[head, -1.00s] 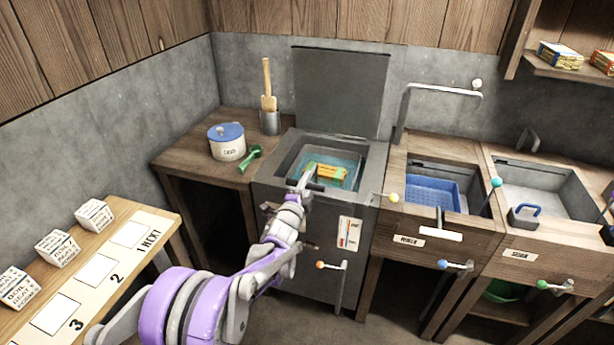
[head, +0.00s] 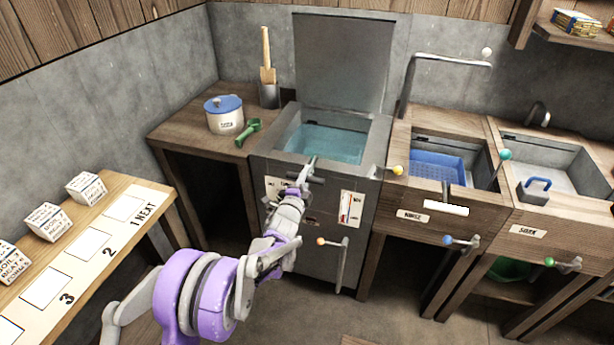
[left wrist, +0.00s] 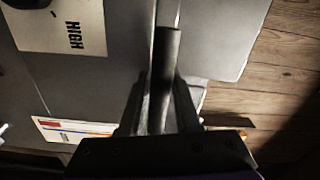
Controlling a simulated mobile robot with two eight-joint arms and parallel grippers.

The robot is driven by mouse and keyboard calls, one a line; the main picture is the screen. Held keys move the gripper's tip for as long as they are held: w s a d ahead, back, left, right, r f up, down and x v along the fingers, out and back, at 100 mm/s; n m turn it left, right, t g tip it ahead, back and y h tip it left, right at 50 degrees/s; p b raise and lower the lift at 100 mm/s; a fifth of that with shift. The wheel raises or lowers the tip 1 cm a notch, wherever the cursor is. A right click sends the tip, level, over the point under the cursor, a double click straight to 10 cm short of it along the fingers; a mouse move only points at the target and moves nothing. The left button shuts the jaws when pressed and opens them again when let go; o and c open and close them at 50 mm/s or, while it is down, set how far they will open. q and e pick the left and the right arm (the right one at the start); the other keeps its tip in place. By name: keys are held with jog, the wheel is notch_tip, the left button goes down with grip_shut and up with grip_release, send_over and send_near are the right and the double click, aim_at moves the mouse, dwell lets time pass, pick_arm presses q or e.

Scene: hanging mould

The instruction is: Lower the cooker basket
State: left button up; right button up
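The cooker (head: 335,225) is a grey box with its lid (head: 343,60) standing open at the back. Teal water (head: 325,145) fills its well. No basket or contents can be made out in the water. My left gripper (head: 311,174) is at the cooker's front, just below the rim. In the left wrist view, a dark round bar (left wrist: 166,75), seemingly the basket handle, lies between its fingers, which appear closed on it. How the bar joins the basket is hidden. My right gripper is out of view.
An orange-knobbed lever (head: 340,262) is on the cooker's front, below my gripper. The rinse basin with a blue basket (head: 437,168) stands right. A blue-lidded pot (head: 224,118) and green scoop (head: 249,130) sit left.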

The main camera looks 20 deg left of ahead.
pick_arm(q)
jog(key=o, duration=0.4)
jog(key=shift+f, duration=0.25)
jog(key=s, duration=1.1)
jog(key=shift+a, duration=0.15)
jog(key=s+d+f+n+g, duration=0.2)
jog(key=s+n+g, duration=0.55)
jog(key=s, duration=1.15)
jog(key=s+d+f+n+g, duration=0.15)
jog(key=s+n+g, duration=0.6)
jog(key=s, duration=1.15)
jog(key=w+r+p, duration=0.1)
jog(key=r+p, duration=0.4)
jog(key=w+r+t+p, duration=0.1)
jog(key=r+p, duration=0.4)
jog(key=w+r+n+t+p, duration=0.1)
jog(key=r+p, duration=0.4)
jog(key=r, duration=0.1)
jog(key=shift+a+r+y, duration=0.1)
jog(key=shift+a+y, duration=0.1)
jog(key=shift+y, duration=0.1)
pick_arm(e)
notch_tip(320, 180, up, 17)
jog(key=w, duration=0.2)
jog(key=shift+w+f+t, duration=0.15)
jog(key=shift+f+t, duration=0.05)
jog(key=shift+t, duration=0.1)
